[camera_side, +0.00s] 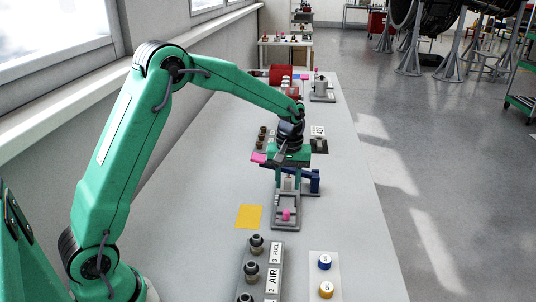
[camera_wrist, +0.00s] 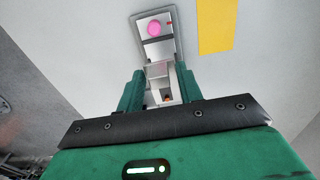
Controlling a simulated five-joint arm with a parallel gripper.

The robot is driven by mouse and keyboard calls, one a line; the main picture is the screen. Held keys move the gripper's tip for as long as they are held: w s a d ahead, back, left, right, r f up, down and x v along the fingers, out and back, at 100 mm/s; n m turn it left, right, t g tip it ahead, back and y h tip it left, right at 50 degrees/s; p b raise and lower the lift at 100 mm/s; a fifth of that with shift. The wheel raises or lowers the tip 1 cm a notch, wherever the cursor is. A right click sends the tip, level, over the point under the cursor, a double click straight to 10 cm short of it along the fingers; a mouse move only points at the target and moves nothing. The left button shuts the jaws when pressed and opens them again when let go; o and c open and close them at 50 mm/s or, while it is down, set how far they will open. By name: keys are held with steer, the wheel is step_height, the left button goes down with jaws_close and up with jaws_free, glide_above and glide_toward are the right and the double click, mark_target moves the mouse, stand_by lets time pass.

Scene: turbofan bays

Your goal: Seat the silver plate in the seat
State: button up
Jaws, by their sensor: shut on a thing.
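My gripper (camera_side: 289,184) points down over the bench in the side view. In the wrist view its two green fingers (camera_wrist: 160,72) are shut on a pale silver piece, which I take to be the silver plate (camera_wrist: 161,84). Much of the piece is hidden between the fingers. A grey rimmed frame, apparently the seat (camera_side: 285,228), lies just in front of and under the gripper. It also shows in the wrist view (camera_wrist: 179,36). A round pink knob (camera_wrist: 154,28) is inside its far end, also visible from the side (camera_side: 286,215). Whether the plate touches the frame is unclear.
A yellow square (camera_side: 249,216) lies flat left of the frame. A dark blue part (camera_side: 315,181) stands close to the gripper's right. A labelled grey block with dark fittings (camera_side: 262,270) and a pale plate with blue and yellow caps (camera_side: 325,283) are nearer the camera.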

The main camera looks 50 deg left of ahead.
steer(key=shift+f, duration=0.15)
steer(key=shift+f, duration=2.7)
steer(key=shift+f, duration=0.8)
steer(key=o, duration=1.5)
steer(key=shift+o, duration=0.2)
steer(key=shift+r, duration=0.15)
steer(key=shift+r, duration=3.3)
steer(key=shift+r, duration=0.1)
